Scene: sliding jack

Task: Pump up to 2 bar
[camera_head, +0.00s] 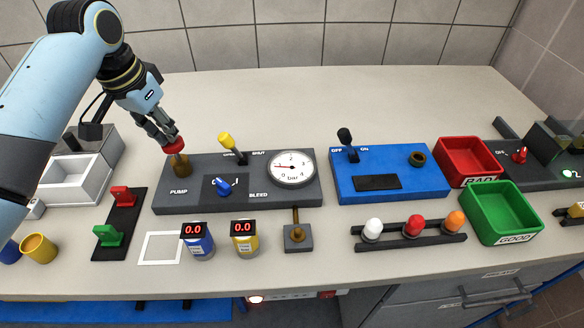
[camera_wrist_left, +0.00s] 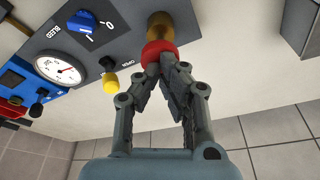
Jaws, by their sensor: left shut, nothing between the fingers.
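The pump's red knob (camera_head: 174,146) sits on a brass post (camera_head: 181,166) at the left of a dark panel (camera_head: 190,205) marked PUMP and BLEED. My left gripper (camera_head: 164,137) is shut with nothing between its fingers, its tips right at the red knob. In the left wrist view the fingertips (camera_wrist_left: 164,68) meet at the red knob (camera_wrist_left: 157,50); I cannot tell if they press on it. The round bar gauge (camera_head: 291,168) has its needle toward the left. A yellow lever (camera_head: 227,140) marked SHUT and a blue bleed knob (camera_head: 222,187) stand between. My right gripper is not in view.
A blue panel (camera_head: 345,190) with an OFF/ON switch (camera_head: 346,138) stands to the right. Beyond it are a red BAD bin (camera_head: 467,150) and a green GOOD bin (camera_head: 505,205). Two 0.0 displays (camera_head: 193,229) stand in front. The counter behind the panels is clear.

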